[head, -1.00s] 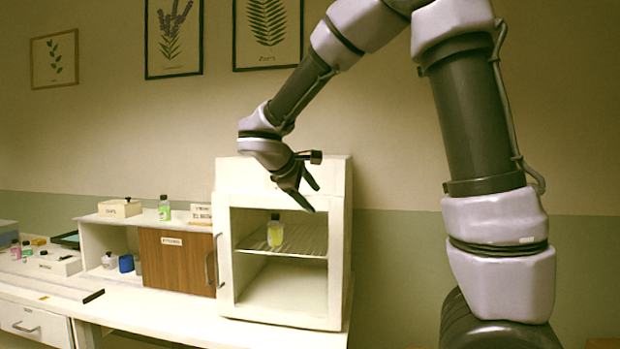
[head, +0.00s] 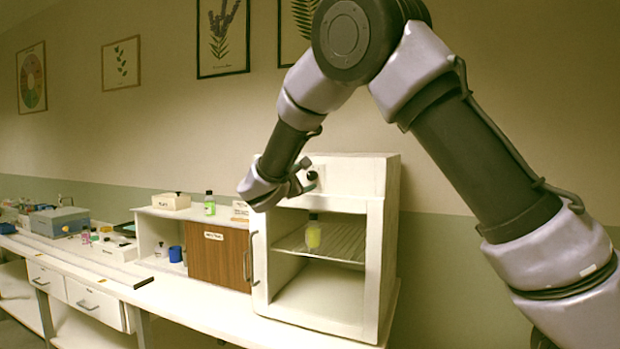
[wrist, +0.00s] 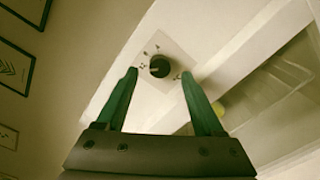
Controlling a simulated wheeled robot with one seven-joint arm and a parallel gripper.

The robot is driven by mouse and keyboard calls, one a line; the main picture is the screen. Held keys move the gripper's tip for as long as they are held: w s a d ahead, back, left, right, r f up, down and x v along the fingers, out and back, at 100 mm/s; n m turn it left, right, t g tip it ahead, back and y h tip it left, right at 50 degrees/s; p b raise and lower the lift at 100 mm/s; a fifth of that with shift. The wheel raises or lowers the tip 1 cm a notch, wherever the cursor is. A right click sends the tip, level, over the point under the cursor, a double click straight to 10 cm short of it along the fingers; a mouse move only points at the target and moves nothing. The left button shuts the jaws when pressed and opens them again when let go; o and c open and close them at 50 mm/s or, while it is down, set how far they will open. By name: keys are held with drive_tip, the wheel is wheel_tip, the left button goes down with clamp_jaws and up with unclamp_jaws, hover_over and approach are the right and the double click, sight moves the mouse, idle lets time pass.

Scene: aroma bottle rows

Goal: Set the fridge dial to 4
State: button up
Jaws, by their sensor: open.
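The fridge (head: 375,262) is a white box with an open front, standing on the counter. In the wrist view the dial lies ahead of and between the two green fingertips of my gripper (wrist: 160,80), which are apart and hold nothing. The dial also shows in the head view (head: 312,175) on the fridge's upper front panel. There my gripper (head: 300,180) is close to that panel, its fingers partly hidden by my wrist.
A yellow-green bottle (head: 313,233) stands on the fridge's wire shelf (head: 345,243). A brown-doored cabinet (head: 219,257) is just left, with a green bottle (head: 210,203) and a box (head: 171,201) on top. A grey box (head: 60,221) sits farther left.

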sight(311, 176)
drive_tip(key=shift+x, duration=1.6)
drive_tip(key=shift+c, duration=0.3)
clamp_jaws()
